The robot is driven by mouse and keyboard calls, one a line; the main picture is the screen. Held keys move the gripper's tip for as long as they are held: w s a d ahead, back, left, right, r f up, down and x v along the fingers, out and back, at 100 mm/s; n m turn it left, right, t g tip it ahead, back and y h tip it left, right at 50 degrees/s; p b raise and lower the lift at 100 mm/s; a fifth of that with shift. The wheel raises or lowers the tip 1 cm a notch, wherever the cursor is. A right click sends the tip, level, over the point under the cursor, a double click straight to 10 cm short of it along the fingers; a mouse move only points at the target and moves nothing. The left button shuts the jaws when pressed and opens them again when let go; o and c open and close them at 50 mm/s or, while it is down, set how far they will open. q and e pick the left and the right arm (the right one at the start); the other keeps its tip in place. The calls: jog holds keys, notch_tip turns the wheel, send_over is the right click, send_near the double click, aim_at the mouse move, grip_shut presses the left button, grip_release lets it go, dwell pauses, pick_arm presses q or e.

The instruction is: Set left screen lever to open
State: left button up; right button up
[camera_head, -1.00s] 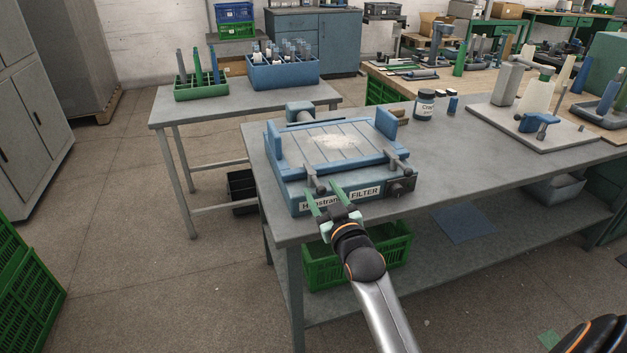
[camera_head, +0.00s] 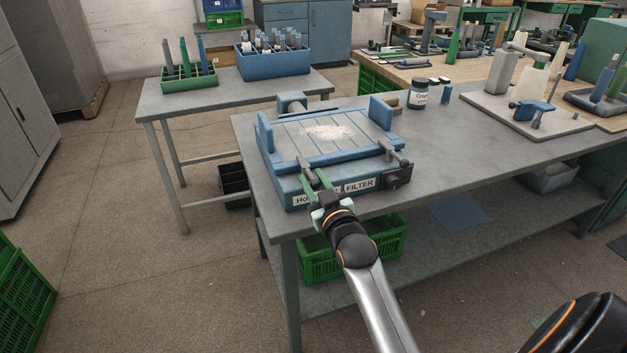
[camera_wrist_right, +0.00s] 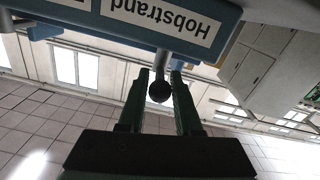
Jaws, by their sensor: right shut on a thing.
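The blue filter press (camera_head: 325,155) stands on the grey bench, with a front label partly hidden by my gripper. Its left screen lever (camera_head: 305,168) is a short grey bar at the front left corner, pointing down toward me. In the right wrist view the lever's dark round knob (camera_wrist_right: 159,91) sits between two green fingers. My right gripper (camera_head: 317,183) is shut on this lever at the press's front. A similar right lever (camera_head: 397,157) is at the front right corner. My left gripper is not in view.
A dark knob block (camera_head: 398,178) sits at the press's front right. A lidded jar (camera_head: 418,95) stands behind it to the right. A board with a clamp (camera_head: 530,112) lies farther right. A green crate (camera_head: 385,242) is under the bench.

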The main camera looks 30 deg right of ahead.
grip_shut()
dwell(0.8)
